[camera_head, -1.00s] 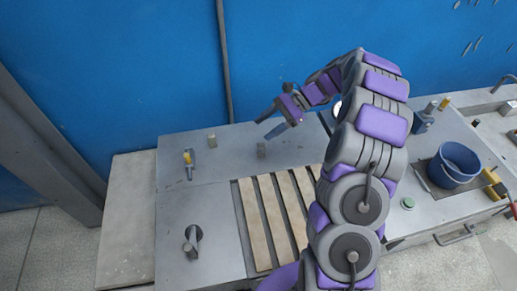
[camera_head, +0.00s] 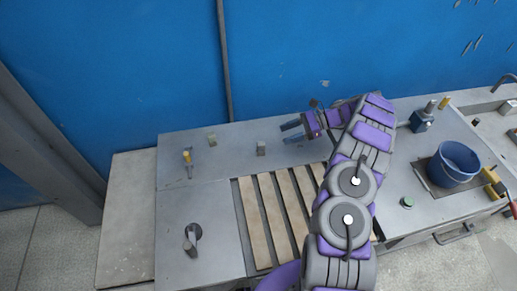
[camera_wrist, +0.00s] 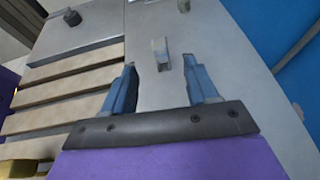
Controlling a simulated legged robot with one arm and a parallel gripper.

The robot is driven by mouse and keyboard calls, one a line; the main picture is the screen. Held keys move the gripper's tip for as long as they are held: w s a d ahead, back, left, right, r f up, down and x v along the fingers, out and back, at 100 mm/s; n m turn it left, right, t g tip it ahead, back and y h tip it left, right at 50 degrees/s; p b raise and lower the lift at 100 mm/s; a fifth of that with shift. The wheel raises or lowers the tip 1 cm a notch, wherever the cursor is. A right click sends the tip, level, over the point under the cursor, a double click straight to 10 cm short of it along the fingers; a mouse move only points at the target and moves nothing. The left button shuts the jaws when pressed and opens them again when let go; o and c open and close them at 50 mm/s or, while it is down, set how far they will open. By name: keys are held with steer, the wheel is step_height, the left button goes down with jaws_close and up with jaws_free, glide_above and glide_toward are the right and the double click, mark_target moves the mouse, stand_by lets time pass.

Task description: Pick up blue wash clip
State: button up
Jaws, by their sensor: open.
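A small upright grey block (camera_head: 261,148), which may be the wash clip, stands on the metal table behind the wooden slats. No clearly blue clip can be made out. In the wrist view the block (camera_wrist: 160,53) lies ahead of my gripper (camera_wrist: 160,68), roughly between the lines of its two blue fingers. In the head view my gripper (camera_head: 285,133) is to the right of the block, with its fingers pointing left towards it. The fingers are apart with nothing between them, and no contact with the block shows.
A dark knob-like fitting (camera_head: 193,238) is at the front left. A blue bucket (camera_head: 455,163) and a blue bottle (camera_head: 422,119) are at the right. The blue wall (camera_head: 120,70) rises behind the table.

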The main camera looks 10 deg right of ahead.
mark_target(258, 146)
steer(key=b+x, duration=0.2)
steer(key=x, duration=0.6)
steer(key=shift+a+f, duration=0.2)
steer(key=shift+f, duration=0.05)
steer(key=shift+a+f, duration=0.1)
steer(key=shift+a, duration=0.45)
steer(key=shift+a+f+b, duration=0.25)
steer(key=shift+f+b, duration=0.15)
steer(key=shift+b, duration=0.05)
steer(key=shift+a+f+b, duration=0.5)
steer(key=shift+a+f, duration=0.05)
steer(key=shift+a, duration=0.2)
steer(key=shift+w+a+f, duration=0.1)
steer(key=shift+a+f, duration=0.05)
steer(key=shift+a, duration=0.95)
steer(key=c, duration=0.3)
steer(key=shift+d, duration=0.4)
steer(key=c, duration=0.3)
steer(key=shift+d, duration=0.15)
steer(key=c, duration=0.3)
steer(key=shift+c, duration=0.7)
steer(key=shift+a, duration=0.45)
